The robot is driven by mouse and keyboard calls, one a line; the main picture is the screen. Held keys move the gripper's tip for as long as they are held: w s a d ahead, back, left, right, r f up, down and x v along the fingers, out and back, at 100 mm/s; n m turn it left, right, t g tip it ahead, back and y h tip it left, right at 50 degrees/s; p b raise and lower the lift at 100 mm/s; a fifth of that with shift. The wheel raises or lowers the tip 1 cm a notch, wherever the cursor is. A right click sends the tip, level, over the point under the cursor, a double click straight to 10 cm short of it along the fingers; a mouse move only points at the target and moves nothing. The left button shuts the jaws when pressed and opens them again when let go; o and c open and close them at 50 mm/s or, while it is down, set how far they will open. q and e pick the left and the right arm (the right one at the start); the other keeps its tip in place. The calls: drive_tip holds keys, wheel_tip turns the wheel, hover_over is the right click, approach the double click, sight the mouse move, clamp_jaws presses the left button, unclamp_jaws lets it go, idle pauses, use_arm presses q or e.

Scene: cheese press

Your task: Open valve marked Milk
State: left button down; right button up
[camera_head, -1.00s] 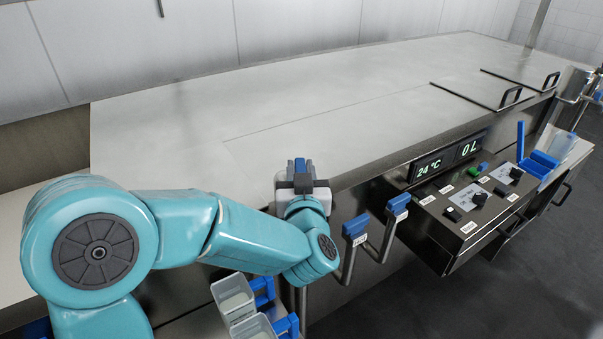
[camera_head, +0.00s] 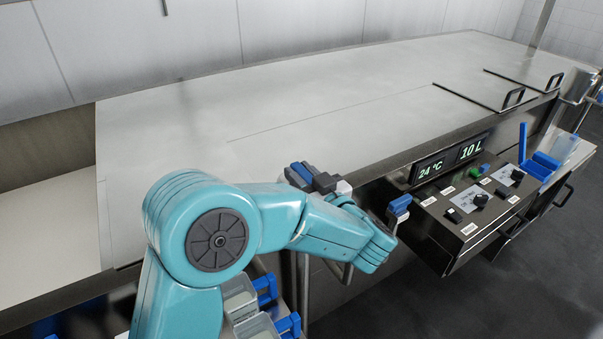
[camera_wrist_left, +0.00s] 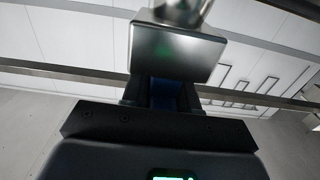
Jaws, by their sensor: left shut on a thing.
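A blue valve handle (camera_head: 299,174) lies at the front edge of the vat, its blue end pointing toward the vat lid. My left gripper (camera_head: 322,182) is shut on this handle, with my teal arm reaching in from below. In the left wrist view the dark gripper (camera_wrist_left: 163,97) closes around the blue handle, beneath a grey metal block (camera_wrist_left: 176,52). A second blue valve handle (camera_head: 399,206) stands just right of my wrist. No Milk marking is readable on the held handle. My right gripper is not in view.
The display (camera_head: 470,149) reads 10 L beside 24 °C. A control panel (camera_head: 472,207) with knobs and buttons juts out at right. Clear containers with blue handles (camera_head: 241,302) hang below my arm. The vat lid (camera_head: 300,110) is bare and flat.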

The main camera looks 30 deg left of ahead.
use_arm(q)
drive_tip(key=shift+r, duration=0.15)
drive_tip(key=c, duration=1)
unclamp_jaws()
drive_tip(key=shift+a, duration=0.1)
drive_tip(key=shift+o, duration=0.2)
drive_tip(key=b+v, duration=0.1)
drive_tip(key=v, duration=1.5)
drive_tip(key=shift+d+b, duration=0.2)
drive_tip(key=shift+b, duration=0.2)
